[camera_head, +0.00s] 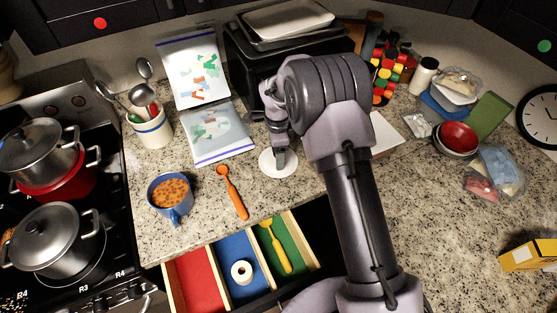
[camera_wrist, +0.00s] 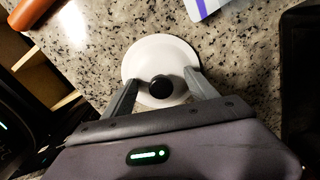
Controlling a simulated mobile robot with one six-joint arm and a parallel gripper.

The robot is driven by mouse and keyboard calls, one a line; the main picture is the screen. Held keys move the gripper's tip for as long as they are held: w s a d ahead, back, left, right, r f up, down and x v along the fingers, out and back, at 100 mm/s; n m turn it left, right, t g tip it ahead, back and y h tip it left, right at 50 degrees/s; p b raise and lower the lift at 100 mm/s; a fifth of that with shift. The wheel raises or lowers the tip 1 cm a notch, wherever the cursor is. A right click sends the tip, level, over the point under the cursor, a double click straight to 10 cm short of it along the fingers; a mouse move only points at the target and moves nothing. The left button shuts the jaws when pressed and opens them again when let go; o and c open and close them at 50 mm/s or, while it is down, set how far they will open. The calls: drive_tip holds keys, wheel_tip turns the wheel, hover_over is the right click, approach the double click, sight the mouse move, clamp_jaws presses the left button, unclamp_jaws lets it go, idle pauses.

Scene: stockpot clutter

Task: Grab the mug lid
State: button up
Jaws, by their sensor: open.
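The mug lid (camera_head: 267,164) is a white disc lying on the granite counter, below my arm in the head view. In the wrist view the lid (camera_wrist: 143,62) shows a round black knob (camera_wrist: 160,87) near its lower edge. My gripper (camera_head: 279,160) is right over the lid in the head view. In the wrist view my gripper (camera_wrist: 160,84) is open, with one finger on each side of the knob. I cannot tell whether the fingers touch the lid. A blue mug (camera_head: 170,203) full of orange-brown bits stands to the left.
An orange spoon (camera_head: 232,192) lies left of the lid. Plastic bags (camera_head: 218,138) lie behind it. An open drawer with red, blue and green compartments (camera_head: 198,283) is below the counter edge, holding a white ring and a yellow utensil. A stove with pots (camera_head: 58,245) is at left.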

drive_tip(key=shift+s+f, duration=0.15)
drive_tip(key=shift+s, duration=0.05)
clamp_jaws()
